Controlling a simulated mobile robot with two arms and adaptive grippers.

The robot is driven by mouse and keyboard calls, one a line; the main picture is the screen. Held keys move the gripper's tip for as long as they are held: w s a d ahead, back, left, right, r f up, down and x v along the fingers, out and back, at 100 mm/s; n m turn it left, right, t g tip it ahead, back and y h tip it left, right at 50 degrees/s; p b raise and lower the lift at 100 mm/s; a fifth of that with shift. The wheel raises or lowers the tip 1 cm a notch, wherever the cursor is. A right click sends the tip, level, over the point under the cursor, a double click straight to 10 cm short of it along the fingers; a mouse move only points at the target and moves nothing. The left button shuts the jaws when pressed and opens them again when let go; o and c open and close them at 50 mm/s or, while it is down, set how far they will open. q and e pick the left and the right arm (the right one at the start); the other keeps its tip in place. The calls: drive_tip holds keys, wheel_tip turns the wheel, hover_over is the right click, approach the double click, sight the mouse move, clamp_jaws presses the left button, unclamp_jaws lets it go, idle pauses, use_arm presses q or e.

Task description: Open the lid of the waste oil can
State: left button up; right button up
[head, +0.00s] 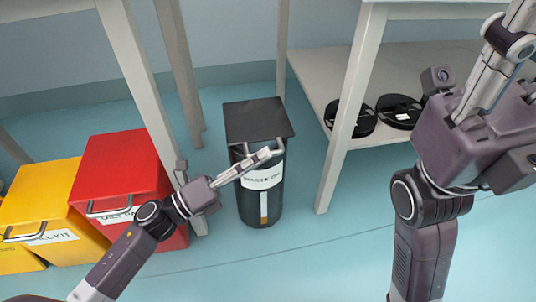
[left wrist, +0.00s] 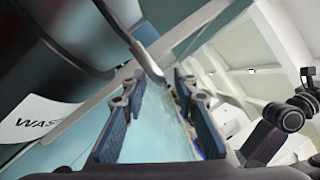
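The waste oil can (head: 262,205) is a dark cylinder with a white label, standing on the floor between two tables. Its flat, dark square lid (head: 257,119) lies on top and looks shut. A thin metal handle (left wrist: 147,58) at the lid's front edge shows in the left wrist view. My left gripper (head: 265,153) is at the can's front, just below the lid edge. In the left wrist view (left wrist: 155,95) its fingers are apart, with the handle's end near the gap between their tips; contact is unclear. My right gripper (head: 505,55) is raised at the upper right, away from the can.
A red bin (head: 125,165) and a yellow bin (head: 50,200) stand to the left. Black reels (head: 352,118) lie on a low shelf (head: 325,85) at the right. A table leg (head: 345,120) stands right of the can. The floor in front is clear.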

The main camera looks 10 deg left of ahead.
use_arm(q)
drive_tip(key=shift+x, duration=1.15)
clamp_jaws()
